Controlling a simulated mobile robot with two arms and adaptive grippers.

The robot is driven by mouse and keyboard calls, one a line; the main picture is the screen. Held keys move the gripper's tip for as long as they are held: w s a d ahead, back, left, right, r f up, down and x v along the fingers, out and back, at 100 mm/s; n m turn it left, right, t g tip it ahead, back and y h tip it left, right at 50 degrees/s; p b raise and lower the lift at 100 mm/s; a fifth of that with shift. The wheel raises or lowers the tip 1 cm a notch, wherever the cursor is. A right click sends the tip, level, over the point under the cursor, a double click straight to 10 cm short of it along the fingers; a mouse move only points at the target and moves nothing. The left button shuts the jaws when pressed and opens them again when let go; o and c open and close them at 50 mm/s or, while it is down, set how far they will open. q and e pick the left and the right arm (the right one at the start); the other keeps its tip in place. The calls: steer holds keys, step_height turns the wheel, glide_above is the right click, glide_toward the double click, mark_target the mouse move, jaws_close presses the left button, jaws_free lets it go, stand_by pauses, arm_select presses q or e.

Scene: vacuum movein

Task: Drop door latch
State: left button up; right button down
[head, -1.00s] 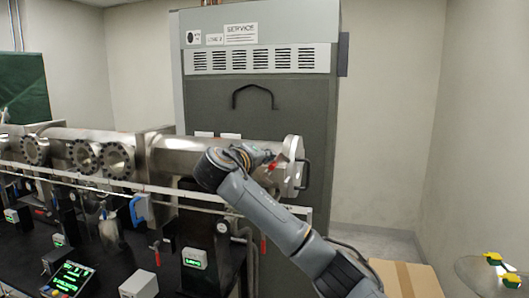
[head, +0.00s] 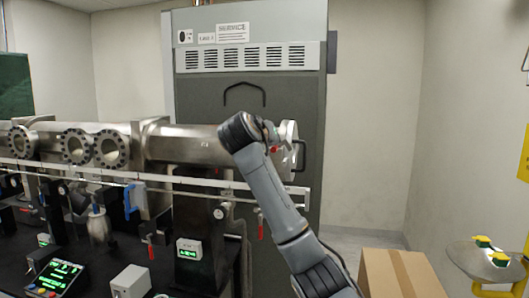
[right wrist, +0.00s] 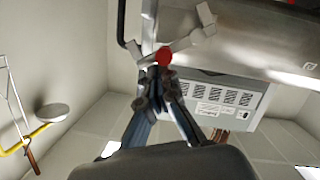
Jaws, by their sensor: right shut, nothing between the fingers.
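The steel chamber tube (head: 190,146) lies horizontally, with its round door (head: 289,134) at the right end. The metal door latch (right wrist: 187,40) shows in the right wrist view as a bar with a red knob (right wrist: 163,56). A red part (head: 274,149) also shows by the door in the head view. My right gripper (head: 272,132) is at the door end of the tube, partly hidden by its own wrist. In the right wrist view its closed fingertips (right wrist: 160,82) are just below the red knob in the picture; I cannot tell whether they touch. My left gripper is out of view.
A tall grey cabinet (head: 250,120) stands behind the tube. A white rail (head: 150,178) runs in front of it. A cardboard box (head: 398,275) and a round stand (head: 470,258) with yellow-green items are at right. The black bench at left is crowded with instruments.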

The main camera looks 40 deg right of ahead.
steer(key=d+f+m+b, duration=0.1)
steer(key=s+d+f+m+b, duration=0.1)
steer(key=b, duration=0.1)
steer(key=shift+f+m+y, duration=0.15)
steer(key=shift+m+y, duration=0.15)
steer(key=shift+y, duration=0.1)
steer(key=shift+s+a+f+m+t+b, duration=0.1)
steer(key=shift+s+f+m+t+b, duration=0.1)
steer(key=shift+m+t+b, duration=0.4)
arm_select(q)
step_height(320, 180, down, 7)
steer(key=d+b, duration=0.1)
steer(key=b, duration=0.1)
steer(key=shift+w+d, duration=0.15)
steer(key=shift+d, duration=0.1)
arm_select(e)
steer(key=shift+s+d+f+m+y, duration=0.2)
steer(key=shift+f+m+y, duration=0.25)
steer(key=shift+m, duration=0.35)
